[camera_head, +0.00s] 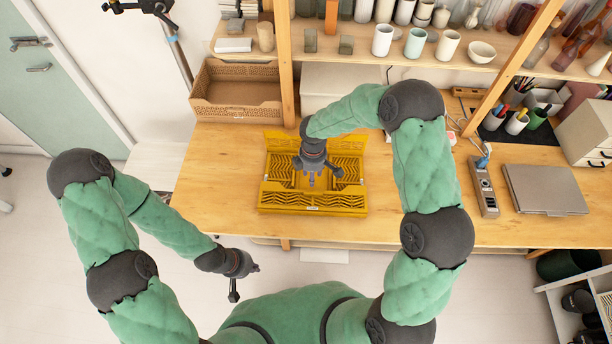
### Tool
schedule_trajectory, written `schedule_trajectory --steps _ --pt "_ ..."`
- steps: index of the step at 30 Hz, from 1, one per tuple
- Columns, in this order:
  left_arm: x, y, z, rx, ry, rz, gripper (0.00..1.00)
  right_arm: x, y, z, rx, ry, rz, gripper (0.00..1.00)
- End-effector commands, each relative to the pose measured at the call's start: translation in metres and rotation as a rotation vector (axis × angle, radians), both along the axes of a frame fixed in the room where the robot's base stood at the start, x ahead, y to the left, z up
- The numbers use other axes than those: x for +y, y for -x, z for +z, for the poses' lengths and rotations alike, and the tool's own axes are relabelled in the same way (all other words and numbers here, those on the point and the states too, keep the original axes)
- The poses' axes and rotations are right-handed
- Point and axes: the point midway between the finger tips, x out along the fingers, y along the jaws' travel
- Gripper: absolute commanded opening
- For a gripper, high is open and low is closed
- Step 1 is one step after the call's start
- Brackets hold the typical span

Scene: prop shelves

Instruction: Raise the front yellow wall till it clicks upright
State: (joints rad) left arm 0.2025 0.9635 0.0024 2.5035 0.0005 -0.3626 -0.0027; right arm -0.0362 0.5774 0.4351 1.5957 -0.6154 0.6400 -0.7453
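A yellow slotted crate (264,190) lies on the wooden table, partly folded out. Its front yellow wall (312,201) is a long slotted band along the near side; its exact tilt is hard to tell. The back wall (275,142) stands at the far side, and slotted side panels (350,166) lie low inside. My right gripper (318,174) points down over the crate's middle, its fingers spread, behind the front wall. Contact cannot be told. My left gripper (246,283) is open and empty, off the table's near edge, left of and nearer than the crate.
A brown bin (237,91) stands at the table's back left. A closed laptop (545,189) and a power strip (484,187) lie to the right. A shelf (350,49) with cups and its wooden posts stands behind. The table left of the crate is clear.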

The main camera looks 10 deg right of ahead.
Motion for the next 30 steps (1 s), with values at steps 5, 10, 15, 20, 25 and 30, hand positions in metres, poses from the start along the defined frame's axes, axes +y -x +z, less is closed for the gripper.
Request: schedule_trajectory --steps 5,10,15,20,25,30 --pt "0.000 0.001 -0.003 0.001 0.000 0.000 0.00 0.000 0.001 -0.023 0.004 0.000 0.000 0.41" --pt "0.000 0.000 -0.005 0.001 0.000 0.000 0.00 0.000 0.002 -0.054 0.006 -0.001 -0.001 0.41" --pt "0.000 0.000 -0.006 0.001 0.000 0.000 0.00 0.000 0.002 -0.082 0.004 -0.001 -0.002 0.41" --pt "0.000 0.000 -0.007 0.000 0.000 0.000 0.00 0.000 0.001 -0.099 0.002 -0.001 -0.002 0.41" --pt "0.000 0.000 -0.008 0.000 0.000 0.000 0.00 0.000 0.001 -0.106 0.001 -0.002 -0.004 0.41" --pt "0.000 0.000 -0.008 0.000 0.000 0.000 0.00 0.000 0.000 -0.107 0.000 -0.002 -0.004 0.41"
